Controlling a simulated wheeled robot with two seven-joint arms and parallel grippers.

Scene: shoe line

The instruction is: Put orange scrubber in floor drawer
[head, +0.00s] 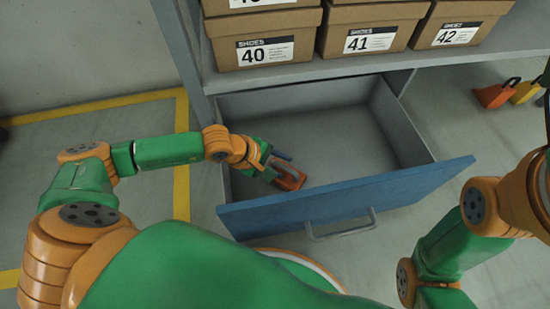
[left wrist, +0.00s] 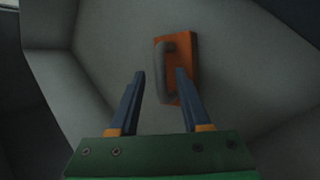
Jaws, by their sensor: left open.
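The orange scrubber (head: 290,178) lies inside the open floor drawer (head: 345,135), near its left end. In the left wrist view the scrubber (left wrist: 192,62) shows an orange plate with a grey handle on the drawer floor. My left gripper (head: 279,165) reaches into the drawer over the scrubber. Its two blue fingers are apart in the left wrist view (left wrist: 160,75), with the right finger overlapping the scrubber and the left finger beside it. The gripper is open; I cannot tell whether a finger touches the scrubber. My right gripper is not in view.
The drawer has a blue front (head: 350,195) with a grey handle (head: 342,230). Shoe boxes (head: 268,50) stand on the shelf (head: 300,75) above it. Orange and yellow tools (head: 497,94) lie on the floor at right. The rest of the drawer is empty.

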